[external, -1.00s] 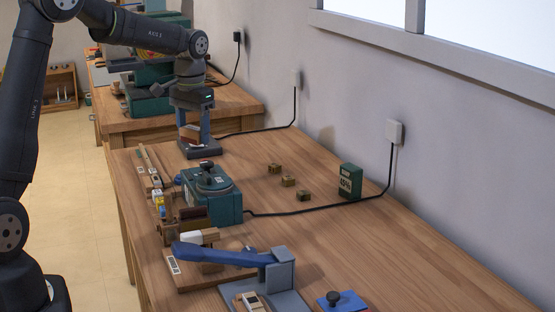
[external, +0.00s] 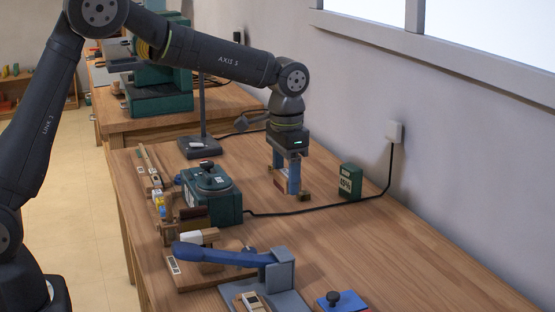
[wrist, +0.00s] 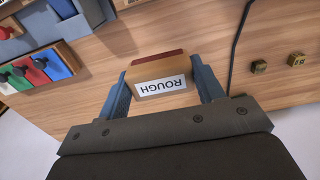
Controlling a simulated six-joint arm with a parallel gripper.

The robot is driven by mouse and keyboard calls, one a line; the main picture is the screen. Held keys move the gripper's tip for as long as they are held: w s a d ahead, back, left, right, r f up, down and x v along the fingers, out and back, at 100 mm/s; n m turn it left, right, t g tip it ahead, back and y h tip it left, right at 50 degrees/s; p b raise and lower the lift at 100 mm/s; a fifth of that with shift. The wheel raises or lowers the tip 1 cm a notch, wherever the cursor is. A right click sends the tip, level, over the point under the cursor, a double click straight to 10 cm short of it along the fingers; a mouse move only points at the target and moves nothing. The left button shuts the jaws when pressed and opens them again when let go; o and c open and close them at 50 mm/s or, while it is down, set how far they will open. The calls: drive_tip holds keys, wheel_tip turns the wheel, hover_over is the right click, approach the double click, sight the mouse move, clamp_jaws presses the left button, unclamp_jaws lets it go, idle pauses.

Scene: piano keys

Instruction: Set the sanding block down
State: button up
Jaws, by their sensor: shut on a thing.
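My gripper (external: 286,183) points down over the middle of the workbench, near the small wooden cubes. Its blue fingers are shut on the sanding block (external: 279,179). In the wrist view the sanding block (wrist: 158,66) is tan with a dark red edge and a white label reading "ROUGH", upside down. It sits between the two fingers. In the external view a finger partly hides it. I cannot tell whether its underside touches the bench.
One wooden cube (external: 304,195) is close beside the gripper. The green box (external: 350,181) stands to the right, with a black cable (external: 300,208) in front. A green machine (external: 213,192) is to the left.

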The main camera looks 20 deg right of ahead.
sight(285, 187)
wheel_tip(285, 187, down, 16)
drive_tip(key=shift+r, duration=0.2)
drive_tip(key=shift+f, duration=0.15)
drive_tip(key=o, duration=1)
drive_tip(key=shift+c, duration=0.2)
drive_tip(key=shift+o, duration=0.3)
wheel_tip(285, 187, up, 12)
drive_tip(key=shift+f, duration=0.15)
drive_tip(key=shift+o, duration=0.9)
drive_tip(key=shift+r, duration=0.35)
